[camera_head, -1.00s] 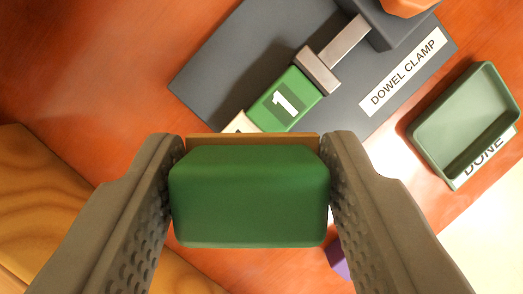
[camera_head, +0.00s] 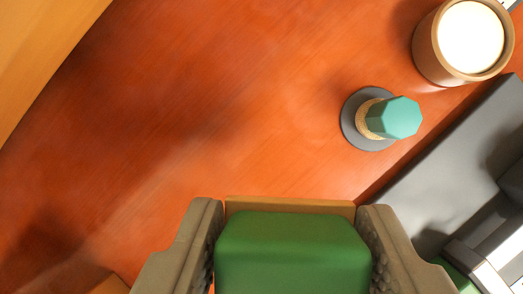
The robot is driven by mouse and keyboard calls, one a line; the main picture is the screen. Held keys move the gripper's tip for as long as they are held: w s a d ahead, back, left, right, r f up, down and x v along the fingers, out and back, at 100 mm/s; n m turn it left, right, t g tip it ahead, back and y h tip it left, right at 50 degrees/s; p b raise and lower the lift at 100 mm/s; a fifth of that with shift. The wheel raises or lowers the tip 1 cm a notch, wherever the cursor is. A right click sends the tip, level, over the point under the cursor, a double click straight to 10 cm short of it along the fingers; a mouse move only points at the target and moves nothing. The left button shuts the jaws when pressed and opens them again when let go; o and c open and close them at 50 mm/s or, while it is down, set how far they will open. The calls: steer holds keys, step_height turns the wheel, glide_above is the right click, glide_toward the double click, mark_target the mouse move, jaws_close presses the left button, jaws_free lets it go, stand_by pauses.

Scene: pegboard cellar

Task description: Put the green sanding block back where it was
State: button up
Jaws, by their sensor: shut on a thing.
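The green sanding block (camera_head: 292,252) has a thin tan-orange layer along its far edge. My gripper (camera_head: 291,245) is shut on it, with one grey finger pressed against each side. The block is at the bottom middle of the view and its near part is cut off by the frame edge. It appears to be held above the red-brown wooden surface (camera_head: 170,130). No marked place for the block can be made out in this view.
A teal faceted knob (camera_head: 397,118) on a cork neck stands on a round grey base (camera_head: 352,126). A tan cup with a white top (camera_head: 470,40) is at the upper right. The dark grey clamp board (camera_head: 450,150) lies at right. The wooden surface at centre left is clear.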

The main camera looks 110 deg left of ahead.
mark_target(285, 168)
steer(key=shift+f, duration=3.9)
steer(key=shift+s+f, duration=0.1)
steer(key=shift+f, duration=0.05)
steer(key=o, duration=0.9)
steer(key=shift+o, duration=0.2)
steer(key=v, duration=1.2)
